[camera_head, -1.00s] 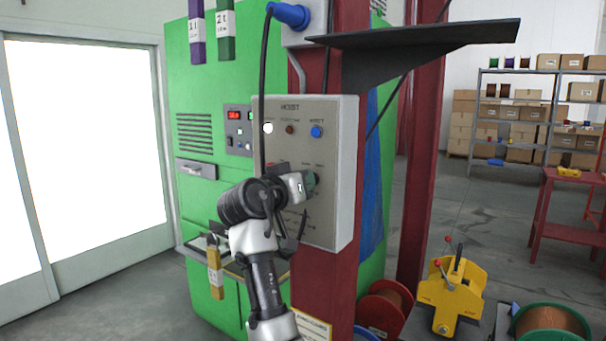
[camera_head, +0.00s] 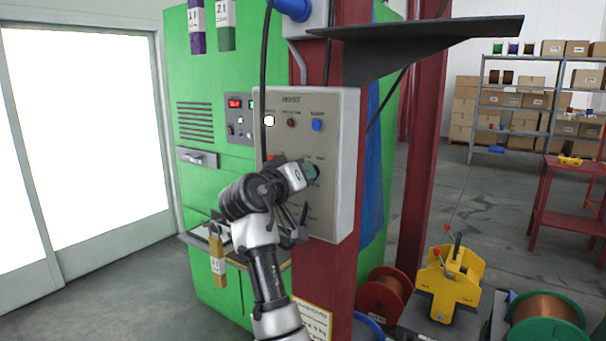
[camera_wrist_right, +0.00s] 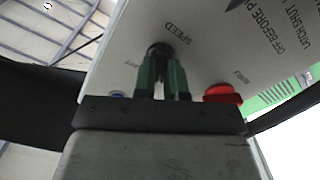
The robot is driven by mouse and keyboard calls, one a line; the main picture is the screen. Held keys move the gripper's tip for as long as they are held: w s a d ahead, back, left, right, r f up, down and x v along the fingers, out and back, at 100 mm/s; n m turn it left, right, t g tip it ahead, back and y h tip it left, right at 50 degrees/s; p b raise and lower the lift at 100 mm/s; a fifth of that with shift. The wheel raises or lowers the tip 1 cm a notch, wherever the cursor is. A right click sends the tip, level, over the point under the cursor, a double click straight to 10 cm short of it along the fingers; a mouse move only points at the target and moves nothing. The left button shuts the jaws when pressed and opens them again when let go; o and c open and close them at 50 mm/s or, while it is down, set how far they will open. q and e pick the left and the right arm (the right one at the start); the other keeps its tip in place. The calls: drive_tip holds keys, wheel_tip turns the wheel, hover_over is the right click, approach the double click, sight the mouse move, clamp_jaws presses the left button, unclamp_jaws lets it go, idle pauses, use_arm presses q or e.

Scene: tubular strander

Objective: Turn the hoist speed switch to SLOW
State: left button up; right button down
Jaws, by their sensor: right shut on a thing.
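The grey hoist panel (camera_head: 340,140) is fixed to a dark red column, with a row of small lamps or buttons near its top. My right gripper (camera_head: 310,171) is at the middle of the panel and covers the speed switch in the head view. In the right wrist view, my right gripper (camera_wrist_right: 163,85) has its green fingers closed around the dark knob of the speed switch (camera_wrist_right: 159,49), beside the printed word SPEED. The knob's pointer is hidden, and its position labels are too small to read. My left gripper is in neither view.
A red button (camera_wrist_right: 222,93) sits close to the fingers in the wrist view. A black cable (camera_head: 264,70) hangs in front of the panel's left edge. A dark shelf (camera_head: 430,35) juts out above. A padlock (camera_head: 217,262) hangs at lower left. Spools (camera_head: 385,297) stand on the floor at right.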

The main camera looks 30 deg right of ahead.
drive_tip(key=c, duration=1.2)
unclamp_jaws()
drive_tip(key=shift+a, duration=0.1)
drive_tip(key=b+v, duration=0.3)
drive_tip(key=v, duration=0.7)
drive_tip(key=shift+s+a+f, duration=0.1)
drive_tip(key=shift+s+a, duration=0.05)
drive_tip(key=shift+a, duration=0.15)
